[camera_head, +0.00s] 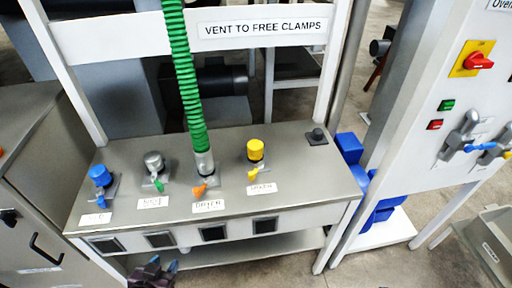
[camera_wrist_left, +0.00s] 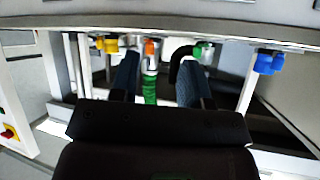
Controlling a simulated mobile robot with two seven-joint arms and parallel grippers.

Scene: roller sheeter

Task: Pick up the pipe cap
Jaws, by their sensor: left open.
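A small dark round cap (camera_head: 317,133) sits on a dark square plate at the back right corner of the grey bench (camera_head: 225,165). A blue cap (camera_head: 100,174), a grey cap (camera_head: 153,160) and a yellow cap (camera_head: 255,149) top short fittings along the bench. I cannot tell which one is the pipe cap. My left gripper (camera_head: 163,264) is at the front of the bench, low at the bottom edge of the head view, apart from all the caps. In the left wrist view its two fingers (camera_wrist_left: 158,80) are apart and empty. My right gripper is not in view.
A green ribbed hose (camera_head: 184,75) rises from the third fitting. Coloured valve levers and white labels line the bench front. A panel with a red switch (camera_head: 479,61) stands at right, beside blue boxes (camera_head: 378,210). A grey cabinet (camera_head: 35,180) stands at left.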

